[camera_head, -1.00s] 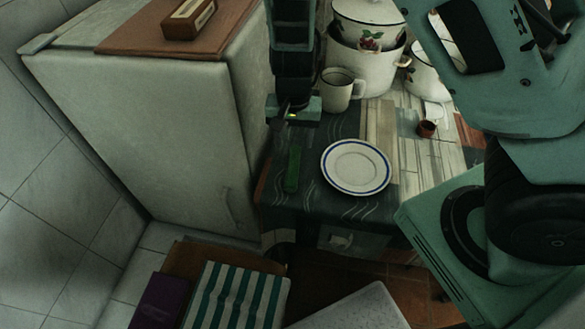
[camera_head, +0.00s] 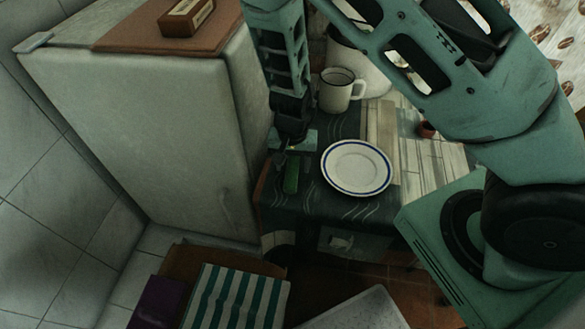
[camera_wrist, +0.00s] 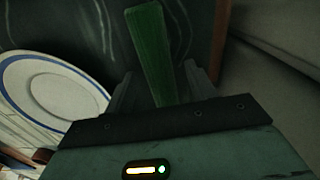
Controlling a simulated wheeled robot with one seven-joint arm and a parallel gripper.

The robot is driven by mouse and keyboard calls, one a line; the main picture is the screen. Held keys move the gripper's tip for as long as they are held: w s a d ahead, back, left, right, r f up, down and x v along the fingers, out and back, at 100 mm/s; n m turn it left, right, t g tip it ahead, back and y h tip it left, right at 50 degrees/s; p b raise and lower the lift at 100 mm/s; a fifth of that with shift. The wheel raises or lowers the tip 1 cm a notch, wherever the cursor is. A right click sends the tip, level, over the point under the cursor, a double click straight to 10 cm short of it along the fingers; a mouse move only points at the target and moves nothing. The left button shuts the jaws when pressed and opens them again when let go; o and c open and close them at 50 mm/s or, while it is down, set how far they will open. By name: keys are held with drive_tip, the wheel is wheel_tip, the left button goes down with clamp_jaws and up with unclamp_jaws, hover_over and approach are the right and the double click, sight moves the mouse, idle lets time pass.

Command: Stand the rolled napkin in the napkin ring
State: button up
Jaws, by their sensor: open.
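The rolled napkin is a green bar (camera_head: 291,177) lying on the dark patterned cloth, left of the plate. My gripper (camera_head: 287,157) is at its far end, low over the cloth, pointing down. In the wrist view the green napkin (camera_wrist: 151,50) runs between the two open fingers of my gripper (camera_wrist: 158,82), with a gap on each side. I cannot tell whether the fingertips are level with it. A small reddish-brown object (camera_head: 427,130), probably the napkin ring, stands on the table to the right, partly hidden by my arm.
A white plate with a blue rim (camera_head: 357,167) lies just right of the napkin, and also shows in the wrist view (camera_wrist: 48,95). A cream mug (camera_head: 337,90) and a white pot (camera_head: 362,62) stand behind. A tall pale cabinet (camera_head: 150,120) stands close on the left.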

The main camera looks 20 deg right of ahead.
drive_tip(key=c, duration=1.1)
